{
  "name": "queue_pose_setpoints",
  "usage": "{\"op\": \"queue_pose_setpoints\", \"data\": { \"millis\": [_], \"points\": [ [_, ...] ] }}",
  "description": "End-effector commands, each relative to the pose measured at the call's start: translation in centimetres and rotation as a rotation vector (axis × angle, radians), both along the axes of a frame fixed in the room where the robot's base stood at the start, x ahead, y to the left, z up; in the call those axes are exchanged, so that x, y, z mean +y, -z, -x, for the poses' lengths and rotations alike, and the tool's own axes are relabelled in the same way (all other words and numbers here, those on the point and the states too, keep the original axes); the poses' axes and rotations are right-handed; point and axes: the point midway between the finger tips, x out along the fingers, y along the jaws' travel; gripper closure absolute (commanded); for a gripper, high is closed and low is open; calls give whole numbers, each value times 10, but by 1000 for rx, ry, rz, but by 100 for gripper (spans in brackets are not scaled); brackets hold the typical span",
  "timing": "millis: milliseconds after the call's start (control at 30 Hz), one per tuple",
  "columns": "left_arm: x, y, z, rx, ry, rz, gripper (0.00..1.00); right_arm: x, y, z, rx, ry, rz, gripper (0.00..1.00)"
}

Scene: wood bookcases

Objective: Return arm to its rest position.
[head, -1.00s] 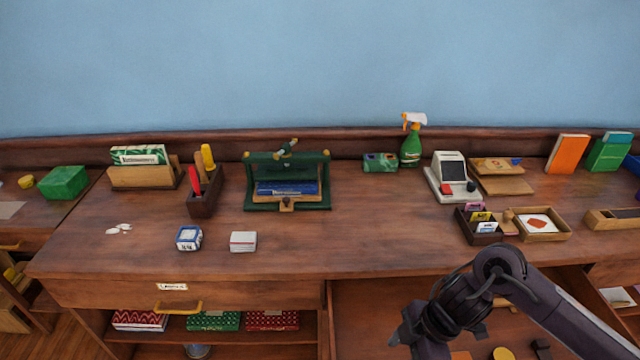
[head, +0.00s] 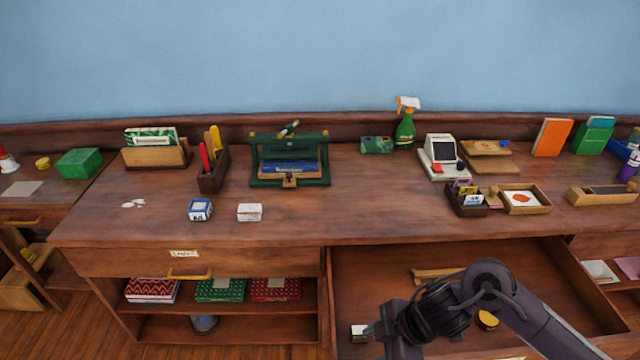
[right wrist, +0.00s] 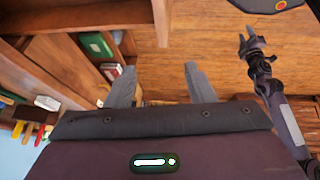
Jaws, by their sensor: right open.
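My right arm (head: 495,285) comes in from the lower right of the head view, bent over the open drawer, with its hand at the bottom edge. My right gripper (right wrist: 158,78) is open and empty in the right wrist view, its two grey fingers well apart. Another arm of mine, the left, shows at the right of that view. Its gripper (right wrist: 249,38) is small there, held over the wooden floor, and I cannot tell whether it is open. The left arm is not in the head view.
The open drawer (head: 585,285) juts out under the desk top (head: 330,222), holding a few small items. On the desk stand a green press (head: 290,160), a spray bottle (head: 404,130), a card terminal (head: 440,157) and small trays (head: 525,200). Shelves with patterned boxes (head: 220,290) lie below left.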

Motion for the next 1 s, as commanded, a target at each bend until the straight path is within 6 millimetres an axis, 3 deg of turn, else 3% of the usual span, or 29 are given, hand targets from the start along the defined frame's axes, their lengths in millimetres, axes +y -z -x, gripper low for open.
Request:
{"op": "queue_pose_setpoints", "data": {
  "millis": [300, 467, 667, 800, 1000],
  "points": [
    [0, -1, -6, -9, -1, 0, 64, 62, -22, -12, -191, 162, -136, 51],
    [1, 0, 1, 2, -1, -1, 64, 70, -45, -19, -264, 402, -192, 51],
    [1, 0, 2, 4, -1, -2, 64, 18, -57, -10, -203, 844, -151, 51],
    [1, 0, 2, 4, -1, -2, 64, -20, -50, 13, -102, 1053, -89, 51],
    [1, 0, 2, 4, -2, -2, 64, -62, -38, 55, 64, 1277, -4, 51]
  ]
}}
